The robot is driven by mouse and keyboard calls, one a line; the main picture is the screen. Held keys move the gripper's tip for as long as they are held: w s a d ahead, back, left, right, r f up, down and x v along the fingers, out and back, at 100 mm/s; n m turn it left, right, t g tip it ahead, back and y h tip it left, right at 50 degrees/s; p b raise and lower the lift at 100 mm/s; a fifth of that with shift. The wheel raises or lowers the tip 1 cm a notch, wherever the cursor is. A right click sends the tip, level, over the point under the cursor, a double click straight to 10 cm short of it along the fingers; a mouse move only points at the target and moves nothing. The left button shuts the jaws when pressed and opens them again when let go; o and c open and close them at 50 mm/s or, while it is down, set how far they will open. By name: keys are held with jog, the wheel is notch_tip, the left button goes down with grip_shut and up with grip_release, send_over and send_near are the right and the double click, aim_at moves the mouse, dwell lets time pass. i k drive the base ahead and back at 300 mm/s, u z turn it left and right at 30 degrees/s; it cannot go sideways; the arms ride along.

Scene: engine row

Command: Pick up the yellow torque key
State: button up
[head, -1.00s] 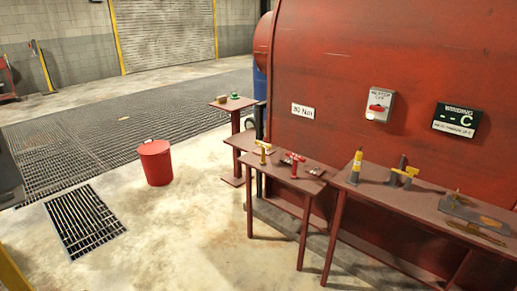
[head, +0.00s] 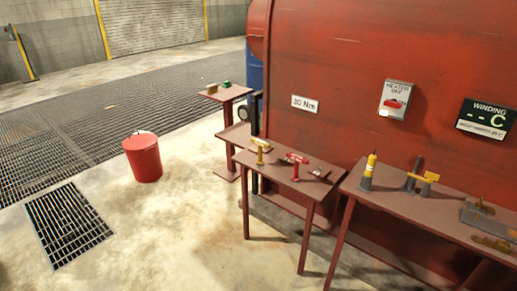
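A small yellow T-shaped key (head: 260,150) stands upright at the left end of the middle red table (head: 270,168). A red T-shaped key (head: 296,165) stands to its right on the same table. On the right-hand table, a yellow tool (head: 371,167) stands upright in a dark cone-like base. Beside it another yellow T-shaped piece (head: 425,178) sits by a grey upright fixture (head: 412,172). I cannot tell for certain which yellow piece is the torque key. My gripper is not in view.
A red bin (head: 143,158) stands on the open concrete floor at left, near a floor grate (head: 67,225). A tall stand (head: 227,92) holds small items behind the tables. The right-hand table (head: 380,203) also bears a grey plate (head: 488,218). A large red machine (head: 340,70) rises behind.

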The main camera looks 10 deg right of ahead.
aim_at(260, 163)
jog(key=z, duration=0.05)
jog(key=i, duration=1.7)
